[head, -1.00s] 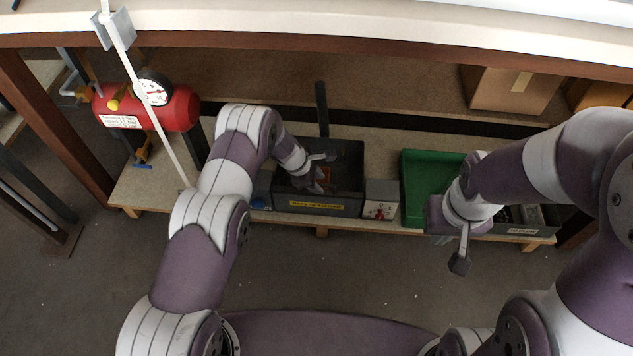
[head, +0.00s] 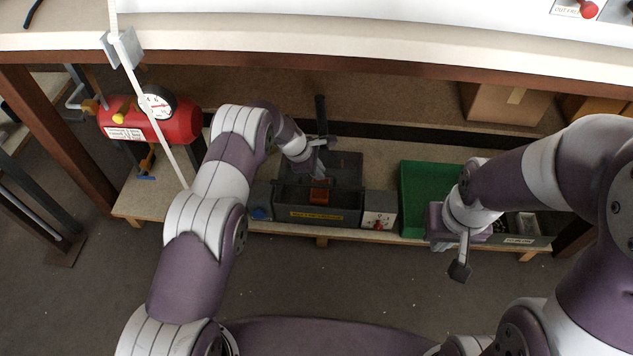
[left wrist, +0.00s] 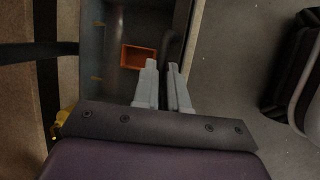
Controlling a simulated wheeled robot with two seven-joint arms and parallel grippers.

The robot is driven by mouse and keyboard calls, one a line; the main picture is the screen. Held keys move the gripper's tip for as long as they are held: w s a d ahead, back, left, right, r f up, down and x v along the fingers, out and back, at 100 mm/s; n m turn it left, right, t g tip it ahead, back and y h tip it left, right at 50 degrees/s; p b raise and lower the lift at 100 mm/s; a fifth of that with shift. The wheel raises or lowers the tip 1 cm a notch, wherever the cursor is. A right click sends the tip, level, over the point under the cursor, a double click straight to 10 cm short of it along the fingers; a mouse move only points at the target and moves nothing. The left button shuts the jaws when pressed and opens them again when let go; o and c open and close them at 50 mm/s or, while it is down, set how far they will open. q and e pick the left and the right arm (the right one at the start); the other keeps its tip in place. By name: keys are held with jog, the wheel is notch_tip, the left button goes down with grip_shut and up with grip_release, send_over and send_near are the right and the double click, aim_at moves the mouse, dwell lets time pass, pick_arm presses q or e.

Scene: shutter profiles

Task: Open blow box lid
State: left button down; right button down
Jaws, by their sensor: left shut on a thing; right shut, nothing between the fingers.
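The blow box (head: 320,217) is a dark grey box with a yellow label on its front, on the low bench. Its inside is partly visible, with an orange piece (head: 319,191) in it. The piece also shows in the left wrist view (left wrist: 138,58). A dark panel, apparently the lid (head: 345,166), is at the back of the box. My left gripper (head: 318,152) is above the box, its fingers (left wrist: 167,75) closed on a narrow dark part that seems to belong to the lid. My right gripper (head: 460,268) is shut and empty, in front of the bench.
A green bin (head: 416,183) and a small white-fronted box (head: 379,218) stand right of the blow box. A red tank with a gauge (head: 170,122) is at the left. A black post (head: 321,112) rises behind the box. A white-topped table (head: 400,33) overhangs the back.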

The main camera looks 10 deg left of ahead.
pick_arm(q)
jog(key=w+r+b, duration=0.2)
jog(key=w+r, duration=0.3)
jog(key=w, duration=0.1)
jog(key=shift+r, duration=0.15)
jog(key=shift+s, duration=0.1)
jog(key=c, duration=1.2)
grip_release()
jog(key=shift+o, duration=0.2)
